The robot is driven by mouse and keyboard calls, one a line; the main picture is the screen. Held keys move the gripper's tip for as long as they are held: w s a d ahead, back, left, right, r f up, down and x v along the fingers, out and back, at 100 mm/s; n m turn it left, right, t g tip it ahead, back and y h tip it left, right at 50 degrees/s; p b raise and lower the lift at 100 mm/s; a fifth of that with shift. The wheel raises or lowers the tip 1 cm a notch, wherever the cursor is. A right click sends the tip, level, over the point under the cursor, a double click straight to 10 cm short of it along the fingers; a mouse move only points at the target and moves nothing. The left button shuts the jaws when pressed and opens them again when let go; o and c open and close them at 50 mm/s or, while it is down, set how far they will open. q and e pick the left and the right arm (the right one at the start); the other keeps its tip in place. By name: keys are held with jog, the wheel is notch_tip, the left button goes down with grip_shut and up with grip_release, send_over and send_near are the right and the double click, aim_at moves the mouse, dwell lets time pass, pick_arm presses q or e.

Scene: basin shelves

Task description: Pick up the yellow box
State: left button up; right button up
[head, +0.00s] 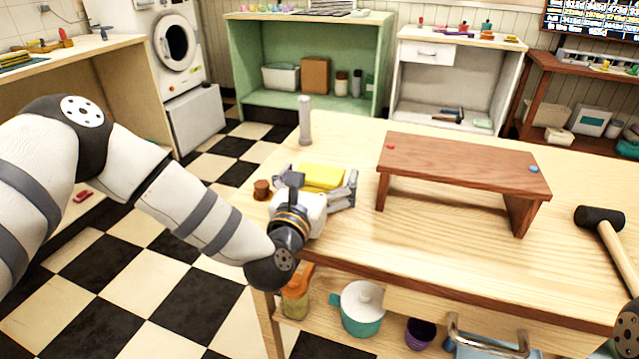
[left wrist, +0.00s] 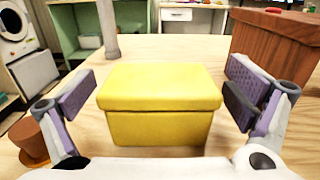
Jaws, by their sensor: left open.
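The yellow box (head: 322,176) sits on the light wooden table, partly hidden by my left gripper in the head view. In the left wrist view the yellow box (left wrist: 160,105) has an overhanging lid and stands upright between the two fingers. My left gripper (head: 322,184) is open around it; in the left wrist view, gaps show between the box and both pads of the gripper (left wrist: 158,100). My right gripper is not in view; only a bit of dark arm shows at the lower right edge.
A wooden bench-like stand (head: 462,165) is right of the box. A brown cup (head: 261,189) is close on the left, and a grey cylinder (head: 305,122) stands behind. A mallet (head: 605,232) lies at the right. The table (head: 420,250) is bare in front of the stand.

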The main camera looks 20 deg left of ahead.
pick_arm(q)
jog(key=shift+w, duration=0.1)
jog(key=c, duration=1.3)
